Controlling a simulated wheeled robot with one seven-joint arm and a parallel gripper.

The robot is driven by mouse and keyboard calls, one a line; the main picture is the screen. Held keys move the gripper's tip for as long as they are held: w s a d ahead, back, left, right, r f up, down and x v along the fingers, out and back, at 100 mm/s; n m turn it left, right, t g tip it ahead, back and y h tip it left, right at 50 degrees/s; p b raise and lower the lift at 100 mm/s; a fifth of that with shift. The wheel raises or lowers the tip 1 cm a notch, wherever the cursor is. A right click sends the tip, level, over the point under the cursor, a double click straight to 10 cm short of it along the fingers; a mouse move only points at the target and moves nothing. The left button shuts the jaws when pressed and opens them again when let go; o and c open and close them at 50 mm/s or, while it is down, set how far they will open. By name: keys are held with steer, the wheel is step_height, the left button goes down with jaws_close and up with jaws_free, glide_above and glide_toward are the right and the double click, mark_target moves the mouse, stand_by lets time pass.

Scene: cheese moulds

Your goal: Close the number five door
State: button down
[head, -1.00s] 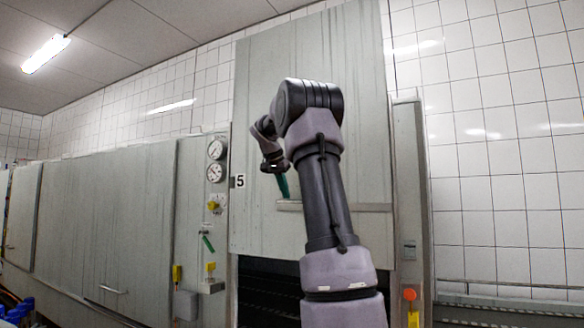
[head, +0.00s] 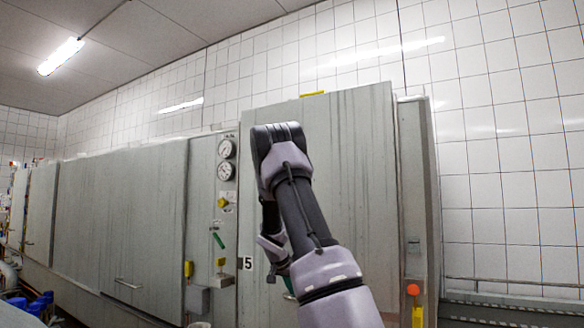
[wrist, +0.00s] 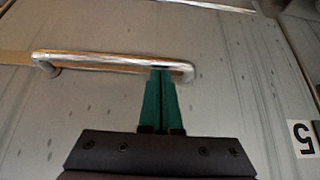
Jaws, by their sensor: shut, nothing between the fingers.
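The number five door (head: 350,140) is a tall grey metal panel in the head view, with the label 5 (head: 247,263) at its lower left. Its lower edge and handle are hidden by my arm or out of frame there. In the wrist view the label 5 (wrist: 303,139) is upside down at the right, and the metal bar handle (wrist: 105,60) runs across the upper part. My gripper (wrist: 162,72) has its green fingers together, tips at the handle's right part; I cannot tell whether they touch it. In the head view my gripper (head: 289,284) is low, partly hidden.
A gauge panel (head: 226,180) with yellow valves stands left of the door. Another grey door (head: 120,225) is further left. An orange button (head: 413,289) is on the right post. Blue items (head: 30,302) are at the lower left.

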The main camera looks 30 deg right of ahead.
step_height(320, 180, down, 9)
steer(key=shift+s, duration=0.1)
steer(key=shift+f, duration=0.1)
stand_by(0.3)
steer(key=shift+a, duration=0.1)
glide_toward(292, 312)
steer(key=shift+s+d+f, duration=1)
steer(key=shift+s+d, duration=0.15)
steer(key=shift+s, duration=0.05)
steer(key=v, duration=1)
